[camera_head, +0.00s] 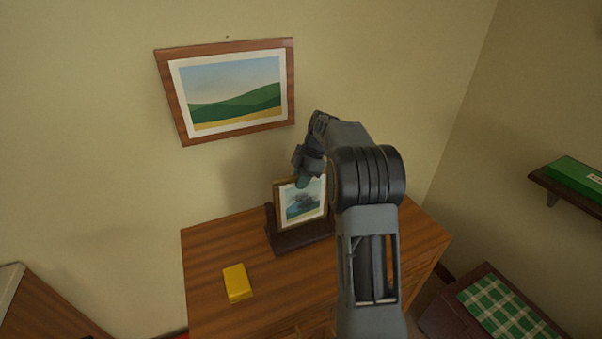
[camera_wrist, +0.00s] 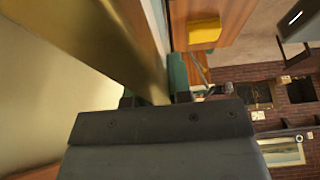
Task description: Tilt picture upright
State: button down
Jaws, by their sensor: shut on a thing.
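A small framed picture (camera_head: 303,201) with a gold-brown frame and a dark landscape stands on a dark wooden stand (camera_head: 290,242) on the dresser. It looks slightly tilted in the head view. My gripper (camera_head: 309,180) is at its top edge, with the fingers shut on the frame. In the wrist view the gold frame (camera_wrist: 112,38) runs between the fingers of my gripper (camera_wrist: 157,92), close to the lens and blurred. My arm hides part of the picture's right side. A larger wood-framed landscape (camera_head: 229,91) hangs on the wall above, also looking skewed.
A yellow block (camera_head: 237,283) lies on the wooden dresser (camera_head: 208,262), left of the stand; it also shows in the wrist view (camera_wrist: 204,27). A shelf with a green box (camera_head: 577,176) is at right. A chest with a green checked cloth (camera_head: 505,310) is at lower right.

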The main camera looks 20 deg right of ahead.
jog(key=c, duration=1)
grip_release()
jog(key=shift+c, duration=0.2)
jog(key=v, duration=1.4)
jog(key=shift+d+f, duration=0.1)
